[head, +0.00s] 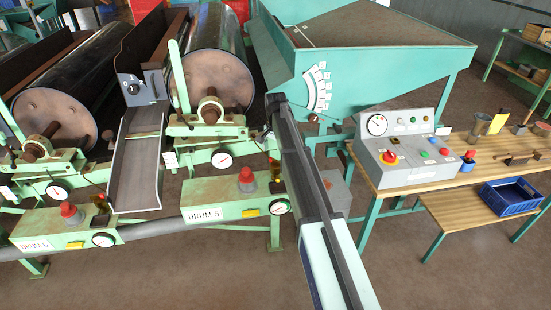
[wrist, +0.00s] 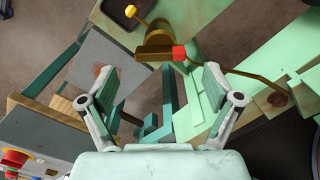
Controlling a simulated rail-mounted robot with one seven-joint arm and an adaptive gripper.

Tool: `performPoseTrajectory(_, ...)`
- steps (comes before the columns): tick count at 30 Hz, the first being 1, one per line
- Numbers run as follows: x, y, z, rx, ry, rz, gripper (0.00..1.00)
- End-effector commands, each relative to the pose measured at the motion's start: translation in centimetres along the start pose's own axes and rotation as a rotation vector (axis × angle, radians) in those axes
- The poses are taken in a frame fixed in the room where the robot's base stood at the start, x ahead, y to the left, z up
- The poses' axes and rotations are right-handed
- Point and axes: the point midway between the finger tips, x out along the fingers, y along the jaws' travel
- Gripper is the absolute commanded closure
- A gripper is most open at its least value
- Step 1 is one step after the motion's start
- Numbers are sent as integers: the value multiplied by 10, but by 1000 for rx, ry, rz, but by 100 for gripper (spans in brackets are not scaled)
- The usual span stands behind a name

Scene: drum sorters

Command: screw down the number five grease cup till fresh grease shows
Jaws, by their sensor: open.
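My gripper (wrist: 158,78) is open in the wrist view, with its two fingers spread wide and nothing between the tips. Beyond the tips is a brass-brown cylindrical part (wrist: 160,68) with a bar and a red block across it; I cannot tell whether it is a grease cup. In the head view my arm hides the gripper. A small brass-coloured cap (head: 212,91) tops the right drum's bearing, and a similar one (head: 53,129) tops the left drum's; they look like grease cups. Drum number plates (head: 217,216) are too blurred to read surely. No fresh grease is discernible.
A control console (head: 395,145) stands on a wooden bench (head: 455,180) at right. A blue crate (head: 510,197) sits on its lower shelf. A green hopper (head: 370,45) stands behind. A grey chute (head: 137,165) lies between the drums. Red buttons (head: 246,176) and gauges line the front rail.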

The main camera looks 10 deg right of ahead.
Motion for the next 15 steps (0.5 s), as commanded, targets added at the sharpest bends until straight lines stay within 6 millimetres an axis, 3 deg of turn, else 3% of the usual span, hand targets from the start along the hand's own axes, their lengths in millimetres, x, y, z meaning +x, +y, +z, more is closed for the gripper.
performPoseTrajectory(9, -59, 0, 0, 0, 1, -1, 10)
performPoseTrajectory(15, -77, 0, 0, 0, 0, 0, 10)
